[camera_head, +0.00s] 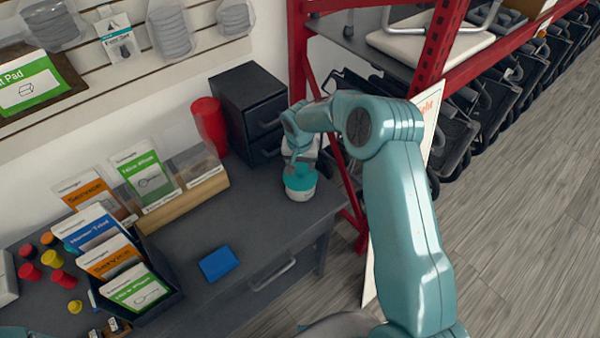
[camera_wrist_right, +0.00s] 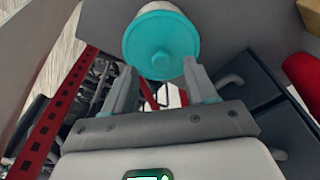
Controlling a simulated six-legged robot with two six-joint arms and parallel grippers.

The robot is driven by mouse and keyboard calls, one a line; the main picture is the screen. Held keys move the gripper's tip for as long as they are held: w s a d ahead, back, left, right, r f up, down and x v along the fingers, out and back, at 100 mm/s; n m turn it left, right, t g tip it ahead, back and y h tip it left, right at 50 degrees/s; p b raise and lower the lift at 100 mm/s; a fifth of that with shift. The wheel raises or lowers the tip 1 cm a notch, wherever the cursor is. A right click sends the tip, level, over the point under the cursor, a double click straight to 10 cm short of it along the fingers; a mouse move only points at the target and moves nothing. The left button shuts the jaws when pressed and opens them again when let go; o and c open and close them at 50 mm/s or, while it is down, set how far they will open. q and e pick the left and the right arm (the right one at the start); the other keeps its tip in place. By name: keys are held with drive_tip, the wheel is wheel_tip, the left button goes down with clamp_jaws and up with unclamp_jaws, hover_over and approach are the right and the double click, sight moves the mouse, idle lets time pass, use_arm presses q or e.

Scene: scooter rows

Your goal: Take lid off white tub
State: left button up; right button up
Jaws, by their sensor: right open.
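The white tub (camera_head: 302,196) stands upright on the dark grey counter, near its right end. Its teal lid (camera_head: 299,180) is on top. In the right wrist view the round lid (camera_wrist_right: 161,42) faces the camera, with a sliver of the white tub (camera_wrist_right: 158,7) behind it. My right gripper (camera_head: 298,164) is above the lid and points down at it. In the wrist view its two fingers (camera_wrist_right: 158,68) are apart, with the lid's near edge by the tips. I cannot tell whether they touch it. My left gripper is not in view.
A black drawer unit (camera_head: 252,105) and red cup (camera_head: 210,125) stand behind the tub. A red rack (camera_head: 297,50) rises to its right. A blue block (camera_head: 219,263), a card holder (camera_head: 165,303) and small coloured pots lie left. The counter (camera_head: 255,225) around the tub's front is clear.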

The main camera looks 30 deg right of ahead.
sight(301, 171)
drive_tip(key=shift+w+d+f, duration=0.1)
drive_tip(key=shift+w+f, duration=0.05)
drive_tip(key=shift+f, duration=0.6)
drive_tip(key=shift+w+d+f, duration=0.1)
drive_tip(key=shift+f, duration=0.65)
clamp_jaws()
drive_tip(key=shift+a, duration=0.1)
